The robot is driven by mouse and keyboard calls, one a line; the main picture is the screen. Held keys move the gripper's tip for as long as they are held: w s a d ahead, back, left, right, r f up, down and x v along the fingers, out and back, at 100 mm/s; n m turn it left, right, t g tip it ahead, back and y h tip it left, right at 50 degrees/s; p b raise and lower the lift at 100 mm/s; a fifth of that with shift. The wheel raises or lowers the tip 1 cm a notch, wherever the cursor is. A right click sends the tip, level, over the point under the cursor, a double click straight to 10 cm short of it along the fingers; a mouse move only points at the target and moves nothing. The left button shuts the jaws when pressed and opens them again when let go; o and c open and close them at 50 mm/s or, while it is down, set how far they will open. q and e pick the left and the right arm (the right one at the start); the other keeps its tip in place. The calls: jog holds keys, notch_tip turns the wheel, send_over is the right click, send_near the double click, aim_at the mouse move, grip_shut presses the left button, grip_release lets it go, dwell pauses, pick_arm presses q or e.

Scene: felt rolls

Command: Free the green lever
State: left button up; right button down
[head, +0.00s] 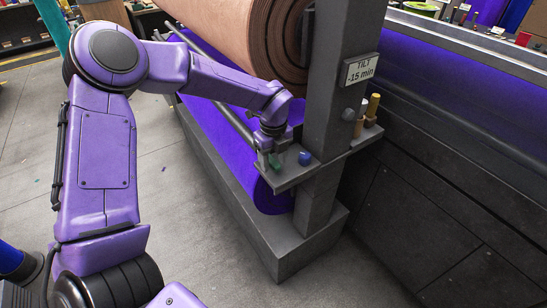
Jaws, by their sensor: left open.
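The green lever (276,167) is a small dark green piece on the grey bracket shelf at the foot of the grey post. My left gripper (270,162) reaches down over it from the left. The jaws are open and right at the lever, partly hiding it. I cannot tell whether they touch it. My right gripper is out of view.
A blue knob (305,157) sits just right of the lever on the shelf (290,183). The grey post (336,90) carries a sign (361,69) reading "TILT -15 min". A brown felt roll (255,40) hangs above, a purple roll (215,118) below. Floor is clear at left.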

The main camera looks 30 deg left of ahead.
pick_arm(q)
jog(key=shift+s, duration=0.15)
jog(key=shift+c, duration=1)
grip_shut()
jog(key=shift+w+f+b, duration=0.15)
jog(key=shift+w+b, duration=0.05)
jog(key=shift+b, duration=0.35)
jog(key=w+n+b, duration=0.1)
jog(key=n+b, duration=0.1)
jog(key=b, duration=0.1)
jog(key=w+n+b, duration=0.1)
jog(key=n+b, duration=0.2)
jog(key=w+n+b, duration=0.1)
jog(key=n+b, duration=0.2)
jog(key=b, duration=0.1)
jog(key=shift+w+d+f, duration=0.1)
jog(key=shift+w+f, duration=0.1)
jog(key=shift+w, duration=0.2)
jog(key=shift+w+a+r+n+b, duration=0.2)
jog(key=shift+w+n+b, duration=0.25)
jog(key=shift+n+b, duration=0.7)
